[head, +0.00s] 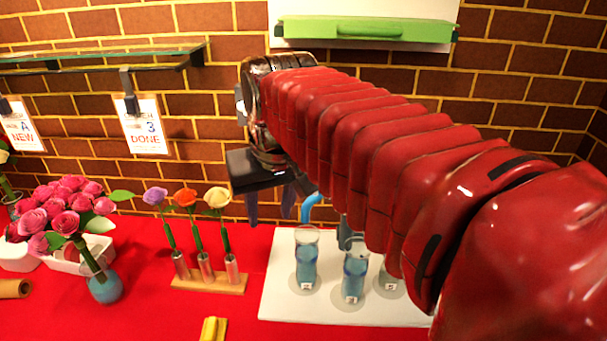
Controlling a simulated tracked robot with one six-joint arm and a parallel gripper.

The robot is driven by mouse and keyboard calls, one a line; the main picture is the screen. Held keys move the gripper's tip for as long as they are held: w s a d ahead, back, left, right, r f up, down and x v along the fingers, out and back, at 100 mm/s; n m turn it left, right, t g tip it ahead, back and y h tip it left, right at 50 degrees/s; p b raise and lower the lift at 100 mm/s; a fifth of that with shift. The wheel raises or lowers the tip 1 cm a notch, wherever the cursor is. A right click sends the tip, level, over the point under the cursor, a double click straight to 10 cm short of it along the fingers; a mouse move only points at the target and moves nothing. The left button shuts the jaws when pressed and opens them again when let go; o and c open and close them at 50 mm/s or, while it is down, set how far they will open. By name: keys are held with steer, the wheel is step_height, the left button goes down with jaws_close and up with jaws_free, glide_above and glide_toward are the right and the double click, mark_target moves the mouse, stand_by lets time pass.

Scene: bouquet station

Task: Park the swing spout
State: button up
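A light-blue curved tube (311,205), which looks like the swing spout, rises behind the white board just right of my gripper. Only its bent upper part shows; the rest is hidden behind the glasses and my arm. My gripper (270,210) hangs fingers down in front of the brick wall, left of the tube. Its two dark fingers are apart with nothing visible between them. I cannot tell whether a finger touches the tube.
Glasses of blue liquid (306,265) stand on a white board (285,308). A wooden stand (209,283) holds three flowers at left. Pink roses (62,212) and a blue vase (105,287) are farther left. A glass shelf (100,57) and a green box (365,29) are above.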

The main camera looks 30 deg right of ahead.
steer(key=w+d+r+m+g, duration=0.2)
steer(key=w+d, duration=0.4)
steer(key=d, duration=0.3)
steer(key=w+d+r+m+g, duration=0.1)
steer(key=w+d+r+m, duration=0.1)
steer(key=w+d+r, duration=0.3)
steer(key=d, duration=0.4)
steer(key=shift+w+d+r+g+y, duration=0.2)
steer(key=shift+w+g+y, duration=0.1)
steer(key=shift+w+g, duration=0.1)
steer(key=shift+f, duration=0.2)
step_height(320, 180, down, 14)
steer(key=shift+r, duration=0.25)
steer(key=shift+c, duration=0.4)
jaws_close()
